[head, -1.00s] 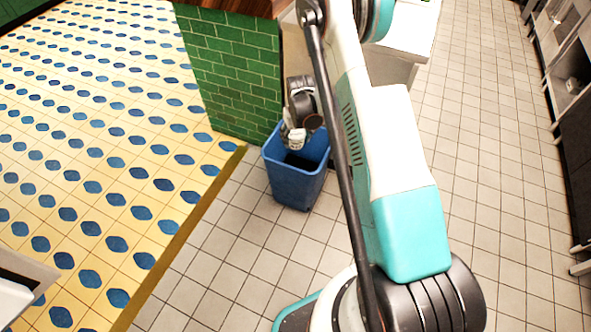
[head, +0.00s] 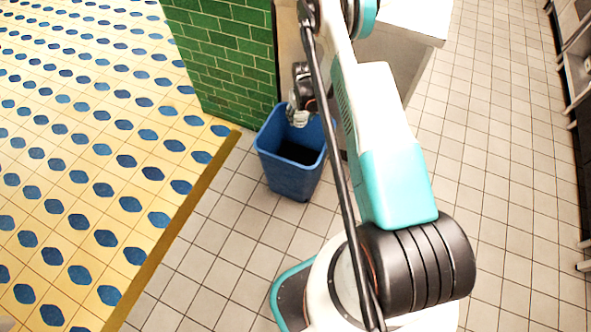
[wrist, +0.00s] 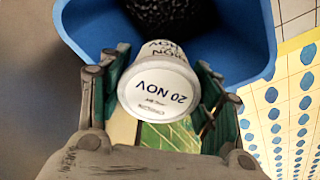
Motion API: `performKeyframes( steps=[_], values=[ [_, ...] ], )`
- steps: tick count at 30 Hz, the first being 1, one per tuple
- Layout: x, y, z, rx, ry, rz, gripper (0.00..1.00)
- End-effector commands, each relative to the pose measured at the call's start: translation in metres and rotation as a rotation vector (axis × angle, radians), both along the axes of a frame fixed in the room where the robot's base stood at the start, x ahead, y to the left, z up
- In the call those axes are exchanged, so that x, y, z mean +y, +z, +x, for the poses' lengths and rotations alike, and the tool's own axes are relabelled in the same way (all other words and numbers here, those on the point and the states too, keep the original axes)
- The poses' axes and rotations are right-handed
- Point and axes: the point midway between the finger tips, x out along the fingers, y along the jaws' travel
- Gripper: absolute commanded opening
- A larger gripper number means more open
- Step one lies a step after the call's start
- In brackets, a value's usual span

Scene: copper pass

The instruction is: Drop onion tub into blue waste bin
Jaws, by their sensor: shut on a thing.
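The onion tub (wrist: 155,85) is a white cup with black lettering reading "20 NOV", held between the fingers of my gripper (wrist: 157,72) in the wrist view. My gripper is shut on it. In the head view my gripper (head: 297,114) is at the back part of the blue waste bin's opening; the tub is too small to make out clearly there. The blue waste bin (head: 287,176) stands upright on the floor, its inside dark. In the wrist view the bin's blue wall (wrist: 95,25) shows behind the tub, which overlaps the opening. Its height above the rim is unclear.
A green tiled pillar (head: 225,60) stands just behind and left of the bin. A pale counter (head: 405,45) is behind my arm. Grey floor tiles (head: 235,225) are clear in front of the bin; yellow and blue tiles (head: 90,150) lie to the left.

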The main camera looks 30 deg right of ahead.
Motion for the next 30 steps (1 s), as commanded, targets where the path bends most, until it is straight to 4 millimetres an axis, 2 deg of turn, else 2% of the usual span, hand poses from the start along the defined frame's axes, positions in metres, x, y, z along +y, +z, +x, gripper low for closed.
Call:
performKeyframes(
  steps=[3, 9, 19, 20, 22, 23, 30],
  values=[
    [0.0, -0.016, 0.0, 0.0, 0.0, 0.0, 0.25],
    [0.0, -0.035, 0.0, 0.0, 0.0, 0.0, 0.25],
    [0.0, -0.038, 0.0, 0.0, 0.0, 0.0, 0.25],
    [0.0, -0.038, 0.0, 0.0, 0.0, 0.0, 0.62],
    [0.0, -0.038, 0.0, 0.0, 0.0, 0.0, 0.78],
    [0.0, -0.038, 0.0, 0.0, 0.0, 0.0, 0.83],
    [0.0, -0.039, 0.0, 0.0, 0.0, 0.0, 0.83]
  ],
)
